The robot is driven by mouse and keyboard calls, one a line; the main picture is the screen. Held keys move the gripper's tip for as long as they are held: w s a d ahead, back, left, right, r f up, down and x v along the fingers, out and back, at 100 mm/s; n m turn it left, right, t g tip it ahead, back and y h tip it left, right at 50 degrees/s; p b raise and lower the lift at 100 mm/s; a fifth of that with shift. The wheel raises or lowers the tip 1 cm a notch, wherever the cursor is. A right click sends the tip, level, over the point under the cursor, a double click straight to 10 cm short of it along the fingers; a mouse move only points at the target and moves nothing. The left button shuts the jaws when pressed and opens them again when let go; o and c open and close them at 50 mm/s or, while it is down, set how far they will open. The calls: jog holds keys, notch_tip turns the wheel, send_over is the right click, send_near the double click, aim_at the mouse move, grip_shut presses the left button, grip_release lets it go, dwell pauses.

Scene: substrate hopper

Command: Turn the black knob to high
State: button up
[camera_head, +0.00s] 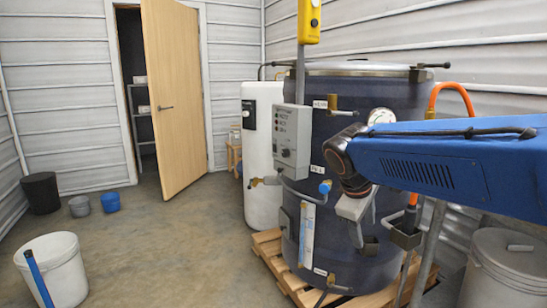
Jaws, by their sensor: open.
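A grey control box (292,140) is fixed to the front left of a large dark vessel (335,120). A small black knob (285,152) sits on the lower part of its face; its pointer and markings are too small to read. My gripper (364,230) hangs in front of the vessel, to the right of and lower than the box, apart from the knob. Its grey fingers point down, open, with nothing seen between them.
A blue-capped valve (325,187) and pipes stick out between the box and my gripper. The vessel stands on a wooden pallet (268,248). A white bucket (62,285) stands front left; the floor between is clear.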

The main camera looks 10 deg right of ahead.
jog(key=w+a+r+n+h, duration=0.2)
jog(key=w+r+n+h, duration=0.15)
jog(key=w, duration=1.05)
jog(key=n+t+h, duration=0.4)
jog(key=n+h, duration=0.5)
jog(key=n, duration=0.3)
send_near(283, 153)
jog(key=x, duration=0.8)
jog(key=shift+s+d+f, duration=0.1)
jog(key=c, duration=1)
